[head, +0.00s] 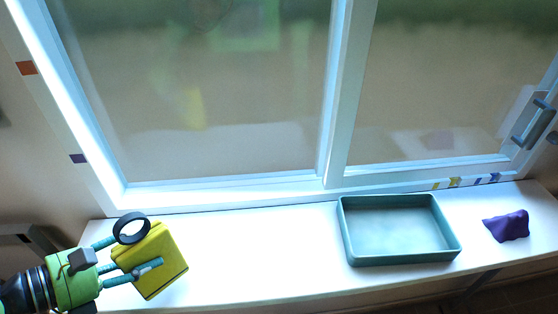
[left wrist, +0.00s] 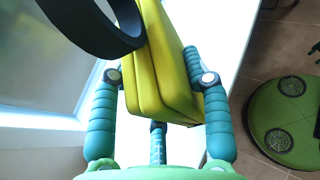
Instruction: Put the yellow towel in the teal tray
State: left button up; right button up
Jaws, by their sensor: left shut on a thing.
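The yellow towel (head: 160,268) is a thick folded block at the left end of the white sill. My left gripper (head: 135,267) is shut on it, with teal fingers on its sides. In the left wrist view the towel (left wrist: 165,75) sits between the fingers (left wrist: 160,95), its layered folds showing. The teal tray (head: 402,260) is a shallow rectangular box right of centre on the sill, empty, well to the right of the towel. My right gripper is in neither view.
A dark ring (head: 131,228) shows against the towel's upper left; I cannot tell what it rests on. A crumpled purple cloth (head: 508,226) lies right of the tray. The window frame (head: 230,192) runs behind the sill (head: 265,255), which is clear between towel and tray.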

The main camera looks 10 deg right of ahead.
aim_at(395, 231)
jog(key=z, duration=0.4)
jog(key=k+j+z, duration=0.1)
jog(key=z, duration=0.7)
jog(key=k+j+z, duration=0.1)
jog(key=k, duration=0.2)
jog(key=i, duration=0.3)
